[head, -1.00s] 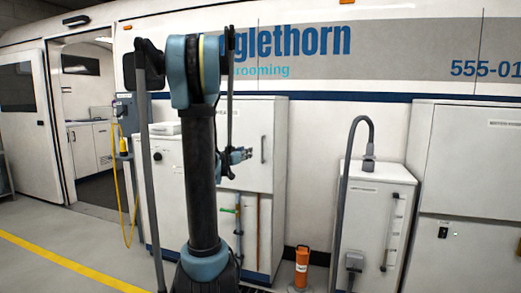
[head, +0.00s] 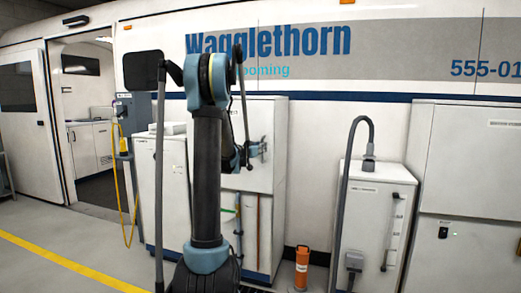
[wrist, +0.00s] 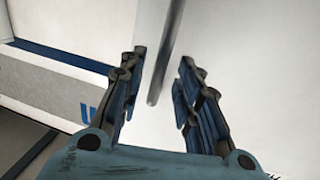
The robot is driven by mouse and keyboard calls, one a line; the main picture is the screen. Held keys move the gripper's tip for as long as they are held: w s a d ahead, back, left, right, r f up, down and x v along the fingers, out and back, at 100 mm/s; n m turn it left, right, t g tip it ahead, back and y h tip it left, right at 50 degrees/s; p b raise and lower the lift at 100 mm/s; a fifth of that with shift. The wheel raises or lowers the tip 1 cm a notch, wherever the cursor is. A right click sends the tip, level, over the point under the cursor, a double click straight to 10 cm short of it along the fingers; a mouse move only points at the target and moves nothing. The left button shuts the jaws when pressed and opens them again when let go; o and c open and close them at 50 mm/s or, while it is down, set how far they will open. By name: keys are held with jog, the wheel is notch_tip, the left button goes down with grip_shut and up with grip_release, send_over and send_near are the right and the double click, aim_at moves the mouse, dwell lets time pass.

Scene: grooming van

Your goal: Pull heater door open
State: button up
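The white cabinet door (head: 262,115), which I take to be the heater door, looks shut in the head view. My gripper (head: 258,149) is at its right side, by the upright handle, which it largely covers there. In the wrist view, the grey bar handle (wrist: 163,55) runs between the spread fingers of my gripper (wrist: 164,57) against the white door face (wrist: 230,45). The fingers are open, one on each side of the bar, with gaps visible. The door's left part is hidden behind my arm in the head view.
Below the door is an open bay with upright pipes (head: 257,225). An orange cylinder (head: 301,268) stands on the floor to the right. A white unit with a grey hose (head: 345,185) stands further right. Open floor (head: 60,265) lies at the left.

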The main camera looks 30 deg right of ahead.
jog(key=shift+x, duration=1.25)
jog(key=shift+c, duration=0.2)
